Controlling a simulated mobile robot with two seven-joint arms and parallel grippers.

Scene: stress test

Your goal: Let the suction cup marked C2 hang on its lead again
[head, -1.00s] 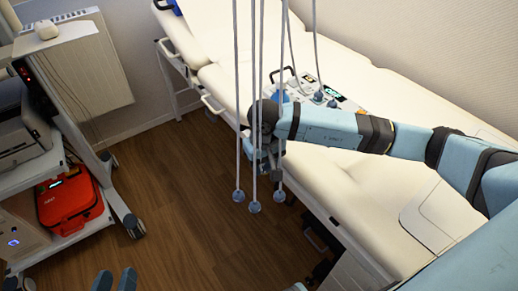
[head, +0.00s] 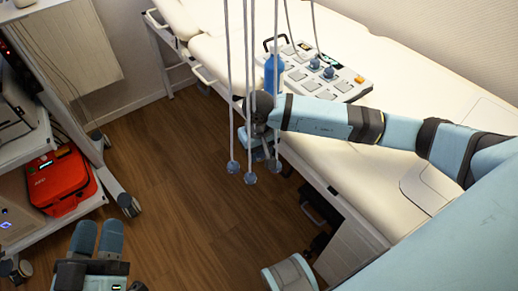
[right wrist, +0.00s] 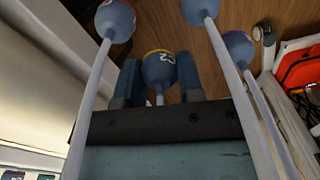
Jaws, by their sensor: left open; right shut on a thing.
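The suction cup marked C2 (right wrist: 160,70) is blue-grey with a yellow band and sits between the two fingers of my right gripper (right wrist: 157,85) in the right wrist view. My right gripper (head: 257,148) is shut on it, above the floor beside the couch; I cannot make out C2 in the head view. A pale lead runs from C2 toward the gripper body. Three other cups hang on leads close around: a left one (head: 232,167), a middle one (head: 250,178) and a right one (head: 273,165). My left gripper (head: 98,228) is open and empty, low at bottom left.
A long cream couch (head: 225,58) runs along the wall. On it lie a control panel (head: 345,87) with two upright cups (head: 328,72) and a blue bottle (head: 273,72). A cart with a red case (head: 60,182) stands left. The wooden floor (head: 175,170) between is clear.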

